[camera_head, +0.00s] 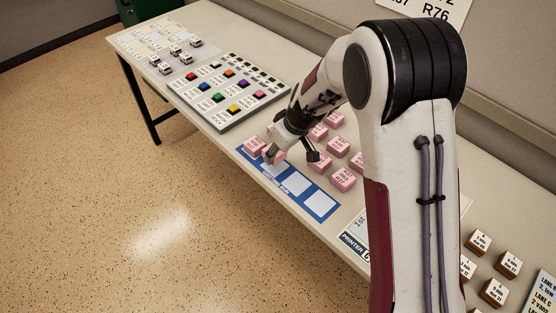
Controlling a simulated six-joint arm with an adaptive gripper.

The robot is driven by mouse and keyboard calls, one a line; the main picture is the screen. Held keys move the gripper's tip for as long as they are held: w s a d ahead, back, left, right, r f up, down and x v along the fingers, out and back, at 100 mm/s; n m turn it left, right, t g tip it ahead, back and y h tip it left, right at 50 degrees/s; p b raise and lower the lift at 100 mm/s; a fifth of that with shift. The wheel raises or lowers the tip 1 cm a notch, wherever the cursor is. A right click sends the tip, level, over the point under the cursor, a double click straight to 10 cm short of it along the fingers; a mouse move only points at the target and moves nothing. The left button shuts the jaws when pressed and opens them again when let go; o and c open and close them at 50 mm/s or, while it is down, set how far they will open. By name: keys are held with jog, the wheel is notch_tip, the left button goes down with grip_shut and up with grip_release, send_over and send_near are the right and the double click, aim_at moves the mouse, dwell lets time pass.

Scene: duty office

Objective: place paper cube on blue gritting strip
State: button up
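Several pink cubes with dark print (338,147) stand on the desk right of my gripper. The print is too small to read, so I cannot tell which one is the paper cube. The blue gritting strip (305,205) lies along the desk's front edge and has white squares. One pink cube (254,146) sits at its far left end. My gripper (291,157) points down over the strip's back left part, its fingers spread apart. Another pink cube (281,156) shows partly between the fingers, close to the left one. Whether it touches the finger or the strip is unclear.
A panel with coloured buttons (229,92) lies left of the strip, with small white blocks (175,50) beyond it. A printer label (355,246) and wooden cubes (493,291) are at the right. My arm hides part of the desk. The wall runs behind.

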aim_at(278, 160)
dwell(0.3)
jog(key=shift+f, duration=1.9)
jog(key=shift+f, duration=0.15)
jog(key=o, duration=1.1)
jog(key=v, duration=1.2)
